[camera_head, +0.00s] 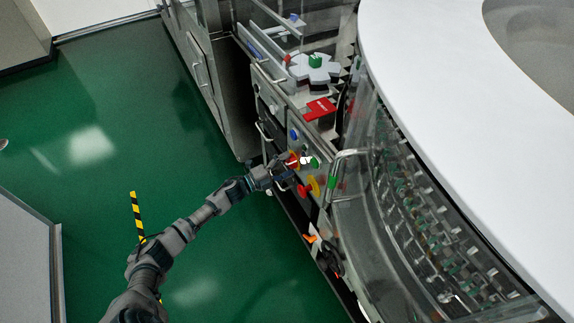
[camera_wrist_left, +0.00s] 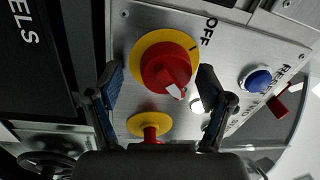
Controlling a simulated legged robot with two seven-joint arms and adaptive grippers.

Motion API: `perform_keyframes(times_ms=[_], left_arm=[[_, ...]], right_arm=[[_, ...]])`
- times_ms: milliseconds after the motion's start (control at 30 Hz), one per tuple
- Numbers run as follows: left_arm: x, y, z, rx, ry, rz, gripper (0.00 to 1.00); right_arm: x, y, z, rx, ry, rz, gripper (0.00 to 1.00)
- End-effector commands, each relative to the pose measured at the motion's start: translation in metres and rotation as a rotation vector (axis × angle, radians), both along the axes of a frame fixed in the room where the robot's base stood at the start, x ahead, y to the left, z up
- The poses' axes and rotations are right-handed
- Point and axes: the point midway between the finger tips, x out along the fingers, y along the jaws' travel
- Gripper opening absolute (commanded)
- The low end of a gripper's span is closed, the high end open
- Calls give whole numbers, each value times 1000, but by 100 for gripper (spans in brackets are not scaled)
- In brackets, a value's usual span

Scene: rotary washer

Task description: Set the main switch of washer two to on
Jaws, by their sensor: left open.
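The main switch (camera_wrist_left: 168,66) is a red rotary knob on a yellow disc, on a metal panel in the left wrist view. An OFF label (camera_wrist_left: 208,31) is printed at its upper right. The white mark on the knob points to the lower right, away from OFF. My left gripper (camera_wrist_left: 158,88) is open, with one finger on each side of the knob; whether they touch it I cannot tell. In the head view my left gripper (camera_head: 284,174) is at the panel and partly covers the red switch (camera_head: 292,160). My right gripper is not in view.
A red button on a yellow disc (camera_wrist_left: 150,124) is just below the switch. A blue reset button (camera_wrist_left: 257,79) is to the right. In the head view, a curved metal handle (camera_head: 338,172) stands close to the right of the panel. Green floor (camera_head: 110,110) lies open on the left.

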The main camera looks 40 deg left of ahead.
Motion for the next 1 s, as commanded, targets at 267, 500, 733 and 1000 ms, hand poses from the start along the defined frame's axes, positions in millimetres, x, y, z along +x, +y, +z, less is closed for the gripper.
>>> perform_keyframes(times_ms=[267,500,733,1000], left_arm=[[-19,9,-2,0,1,1,80],[-67,29,-9,-1,4,0,80],[-101,43,-13,-1,4,0,80],[-110,47,-13,-1,1,0,80]], right_arm=[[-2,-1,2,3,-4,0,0],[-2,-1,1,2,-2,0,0],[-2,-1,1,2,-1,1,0],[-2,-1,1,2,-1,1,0]])
